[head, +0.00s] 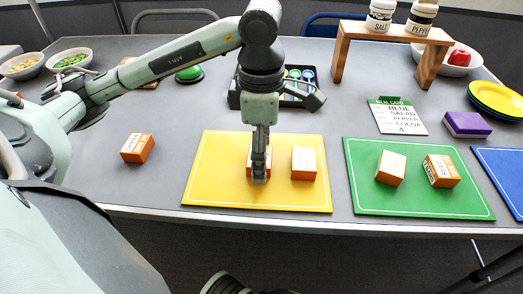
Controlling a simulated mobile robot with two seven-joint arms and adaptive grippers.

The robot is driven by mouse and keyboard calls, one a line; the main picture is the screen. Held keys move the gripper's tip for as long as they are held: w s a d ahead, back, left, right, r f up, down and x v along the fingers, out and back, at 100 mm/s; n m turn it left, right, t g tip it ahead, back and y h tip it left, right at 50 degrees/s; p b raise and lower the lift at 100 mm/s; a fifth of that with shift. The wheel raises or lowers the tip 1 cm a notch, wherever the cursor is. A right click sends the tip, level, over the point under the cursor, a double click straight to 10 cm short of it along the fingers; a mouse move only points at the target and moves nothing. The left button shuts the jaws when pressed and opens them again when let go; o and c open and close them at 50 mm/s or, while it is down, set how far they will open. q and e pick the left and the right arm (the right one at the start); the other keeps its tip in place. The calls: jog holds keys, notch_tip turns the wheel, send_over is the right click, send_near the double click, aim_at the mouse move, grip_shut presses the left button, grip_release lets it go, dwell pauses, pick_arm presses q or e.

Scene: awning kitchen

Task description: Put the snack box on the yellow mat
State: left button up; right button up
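Several small orange-and-white boxes are in the head view, and I cannot tell which names they bear. One box (249,168) is on the yellow mat (215,165), largely hidden behind my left gripper (259,178). The gripper points straight down, with a finger in front of this box. I see it edge-on, so its opening and any grip are hidden. A second box (304,164) stands on the mat to the right. Another box (137,148) is on the bare table left of the mat.
A green mat (415,204) holds two boxes (390,169) (441,171). A blue mat (505,175) is at the right edge. Behind are a menu card (397,120), purple block (467,124), wooden shelf (340,55) and dark tray (234,97). Table left of the yellow mat is mostly clear.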

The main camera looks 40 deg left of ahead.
pick_arm(q)
notch_tip(320, 180, up, 12)
jog(key=p, duration=0.3)
pick_arm(e)
notch_tip(320, 180, down, 7)
jog(key=shift+s+a+y, duration=0.15)
jog(key=shift+s+y, duration=0.15)
pick_arm(q)
jog(key=shift+r, duration=0.1)
pick_arm(e)
jog(key=shift+r, duration=0.1)
